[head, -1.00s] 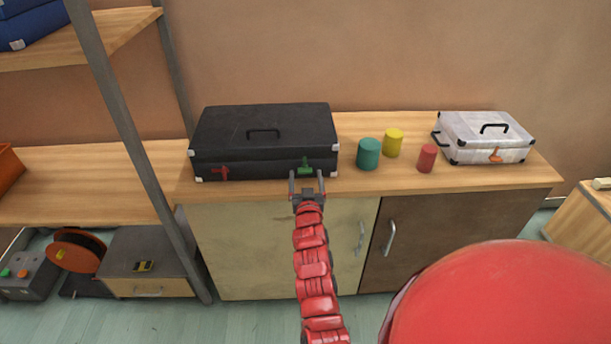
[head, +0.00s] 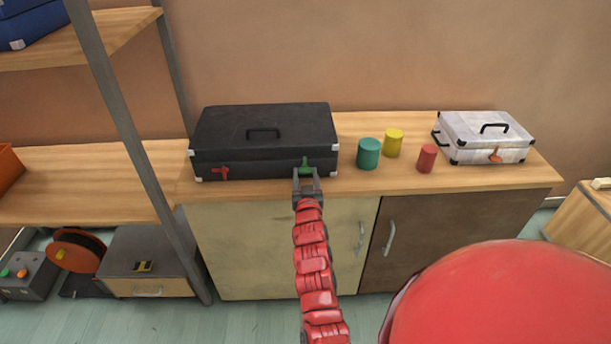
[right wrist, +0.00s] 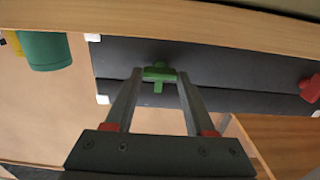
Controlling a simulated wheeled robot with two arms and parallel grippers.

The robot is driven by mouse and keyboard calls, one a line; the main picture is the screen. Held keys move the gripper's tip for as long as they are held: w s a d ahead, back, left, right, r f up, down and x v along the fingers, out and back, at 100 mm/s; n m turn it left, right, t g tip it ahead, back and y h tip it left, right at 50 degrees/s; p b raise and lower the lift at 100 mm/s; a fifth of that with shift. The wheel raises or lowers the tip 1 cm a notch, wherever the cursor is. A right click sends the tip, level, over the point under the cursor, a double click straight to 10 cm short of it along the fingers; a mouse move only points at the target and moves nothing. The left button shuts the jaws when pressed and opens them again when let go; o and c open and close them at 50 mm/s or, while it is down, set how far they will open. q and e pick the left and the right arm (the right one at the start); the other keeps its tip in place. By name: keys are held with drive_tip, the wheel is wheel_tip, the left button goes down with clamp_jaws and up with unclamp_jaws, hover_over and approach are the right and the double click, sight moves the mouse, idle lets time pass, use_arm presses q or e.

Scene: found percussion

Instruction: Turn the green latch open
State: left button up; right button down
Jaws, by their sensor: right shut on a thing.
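The black case (head: 265,135) lies on the wooden counter, with a handle on its lid. The green latch (head: 305,162) is on its front face, toward the right end. My right gripper (head: 306,173) is shut on the latch, with its fingers reaching in from the front and covering part of it. In the right wrist view the green latch (right wrist: 160,74) shows a crossbar and a stem between the tips of my right gripper (right wrist: 160,80). A red latch (head: 220,172) is on the same face, toward the left end. My left gripper is not in view.
A teal cylinder (head: 369,154), a yellow cylinder (head: 393,142) and a red cylinder (head: 427,158) stand right of the case. A white case (head: 488,132) with an orange latch (head: 495,155) stands farther right. A grey shelf post (head: 125,130) rises at the left.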

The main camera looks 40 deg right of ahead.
drive_tip(key=n+b, duration=0.2)
drive_tip(key=n, duration=0.1)
drive_tip(key=shift+w+a, duration=0.1)
drive_tip(key=shift+a, duration=0.05)
drive_tip(key=shift+n+b, duration=0.3)
drive_tip(key=shift+n, duration=0.8)
drive_tip(key=n, duration=0.2)
drive_tip(key=shift+n, duration=0.4)
drive_tip(key=n, duration=0.5)
drive_tip(key=shift+a, duration=0.1)
drive_tip(key=shift+f+n+p, duration=0.1)
drive_tip(key=shift+n+p, duration=0.2)
drive_tip(key=shift+n, duration=2.2)
